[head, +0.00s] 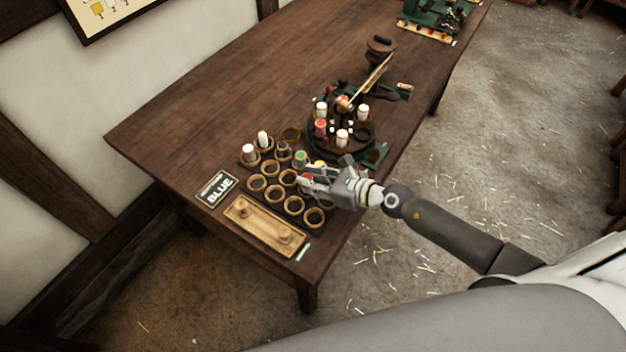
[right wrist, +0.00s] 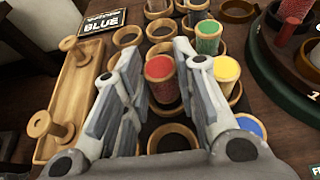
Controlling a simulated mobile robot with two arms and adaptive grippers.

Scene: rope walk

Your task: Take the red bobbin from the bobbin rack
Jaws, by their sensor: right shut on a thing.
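The bobbin rack (head: 273,184) stands on the table with several round wooden cups. My right gripper (head: 312,175) reaches over its right side. In the right wrist view, the red bobbin (right wrist: 160,68) is upright between the two fingers of my right gripper (right wrist: 158,62), which is shut on it. Its lower part is partly hidden, and I cannot tell whether it is clear of its cup. A yellow bobbin (right wrist: 227,69), a green bobbin (right wrist: 208,37) and a blue bobbin (right wrist: 250,125) are close to the right finger. My left gripper is not in view.
A wooden tray (head: 264,228) with spools and a sign reading BLUE (head: 217,187) lie left of the rack. A round green-based carousel (head: 375,155) with red and white bobbins stands just behind the gripper. The table's far left (head: 190,115) is clear.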

